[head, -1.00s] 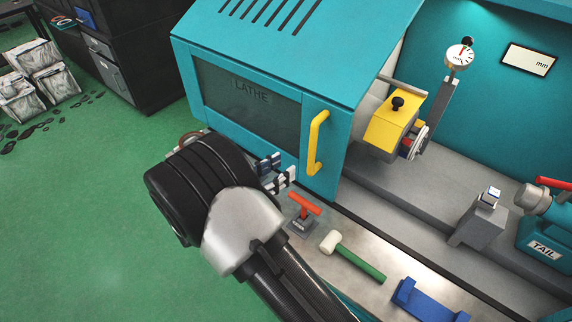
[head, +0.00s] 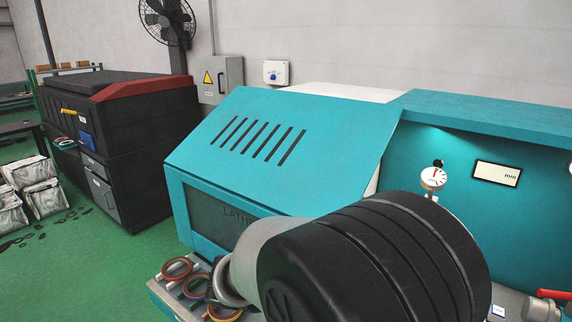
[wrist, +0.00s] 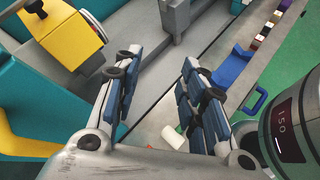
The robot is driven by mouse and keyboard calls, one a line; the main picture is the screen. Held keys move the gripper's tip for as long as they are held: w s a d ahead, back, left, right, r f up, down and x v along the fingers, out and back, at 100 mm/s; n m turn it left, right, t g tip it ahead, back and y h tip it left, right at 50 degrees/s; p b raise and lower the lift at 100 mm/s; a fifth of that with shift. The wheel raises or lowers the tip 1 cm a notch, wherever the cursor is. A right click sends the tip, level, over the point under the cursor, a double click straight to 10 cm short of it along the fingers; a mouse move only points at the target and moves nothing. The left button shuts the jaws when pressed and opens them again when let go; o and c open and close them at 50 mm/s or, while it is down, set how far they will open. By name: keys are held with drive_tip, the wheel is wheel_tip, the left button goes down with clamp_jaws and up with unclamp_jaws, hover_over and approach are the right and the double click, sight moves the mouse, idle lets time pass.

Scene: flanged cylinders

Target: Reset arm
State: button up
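My gripper (wrist: 160,65) shows in the wrist view with its two blue-padded fingers spread apart. Nothing is between the fingertips. It is above the lathe's bed and front ledge. In the head view my dark, ribbed arm joint fills the lower right, and the gripper itself is not visible there. The joint hides much of the teal lathe's (head: 275,130) front, including its door handle. The yellow door handle (wrist: 25,145) shows at the left edge of the wrist view.
In the wrist view, a yellow block (wrist: 62,38) is upper left. A blue cradle (wrist: 234,64) and a white mallet head (wrist: 174,136) lie on the ledge. In the head view, coloured rings (head: 197,287) sit in a tray, and a dial gauge (head: 433,178) is at right.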

drive_tip(key=s+d+r+m+t+y, duration=0.1)
drive_tip(key=s+r+m+y, duration=0.1)
drive_tip(key=s+m+y, duration=0.4)
drive_tip(key=s+d+r+m+t+y, duration=0.1)
drive_tip(key=s+r+m+y, duration=0.2)
drive_tip(key=s+m, duration=0.6)
drive_tip(key=shift+s+r+m+y, duration=0.25)
drive_tip(key=shift+s+m+y, duration=0.15)
drive_tip(key=shift+s+y, duration=1.25)
drive_tip(key=shift+s+h, duration=0.2)
drive_tip(key=shift+h, duration=0.05)
